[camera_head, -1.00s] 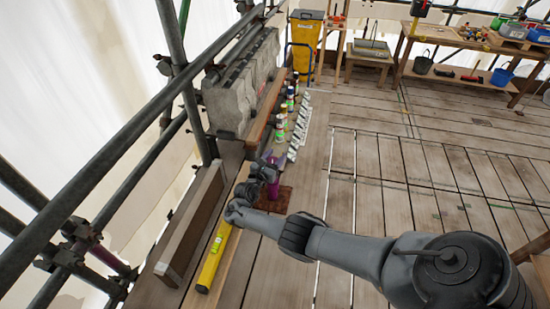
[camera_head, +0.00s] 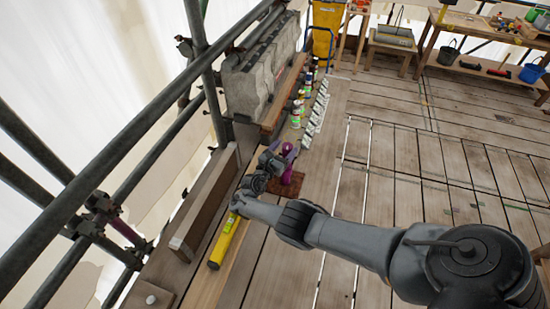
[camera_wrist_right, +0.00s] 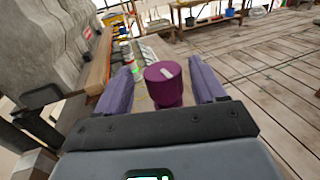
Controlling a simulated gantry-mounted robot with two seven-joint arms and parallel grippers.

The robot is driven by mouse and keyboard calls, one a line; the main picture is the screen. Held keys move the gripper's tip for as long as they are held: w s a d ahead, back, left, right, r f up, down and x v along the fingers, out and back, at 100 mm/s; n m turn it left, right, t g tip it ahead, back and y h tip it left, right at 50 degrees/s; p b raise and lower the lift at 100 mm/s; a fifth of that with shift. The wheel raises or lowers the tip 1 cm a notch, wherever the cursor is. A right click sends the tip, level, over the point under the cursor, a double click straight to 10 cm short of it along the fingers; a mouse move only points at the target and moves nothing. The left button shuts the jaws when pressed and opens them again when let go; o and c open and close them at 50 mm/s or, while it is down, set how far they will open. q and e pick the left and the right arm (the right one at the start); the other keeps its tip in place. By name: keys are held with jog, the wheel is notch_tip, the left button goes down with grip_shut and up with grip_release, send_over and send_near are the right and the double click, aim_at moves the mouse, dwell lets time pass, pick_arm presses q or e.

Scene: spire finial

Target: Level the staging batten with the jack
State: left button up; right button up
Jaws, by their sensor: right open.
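My right gripper (camera_head: 277,160) is open above a dark reddish-brown patch on the deck. In the right wrist view its two purple fingers (camera_wrist_right: 164,90) stand on either side of a purple round knob (camera_wrist_right: 165,84) with a pale mark on top. Gaps show between fingers and knob; I take the knob to be the top of the jack. In the head view the jack is partly hidden by the gripper. A yellow spirit level (camera_head: 223,242) lies on a pale wooden batten (camera_head: 208,291), its far end hidden by my right arm. My left gripper is not in view.
A wooden board (camera_head: 206,203) stands on edge left of the level. Scaffold tubes run along the left. Grey stone blocks (camera_head: 262,68), bottles and tubes (camera_head: 310,117) line the far side. A workbench (camera_head: 480,40) stands at the back right. The right deck is mostly clear.

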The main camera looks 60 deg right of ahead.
jog(key=a+p, duration=0.2)
jog(key=a, duration=0.5)
jog(key=shift+s+r, duration=0.15)
jog(key=shift+s, duration=0.05)
dwell(0.3)
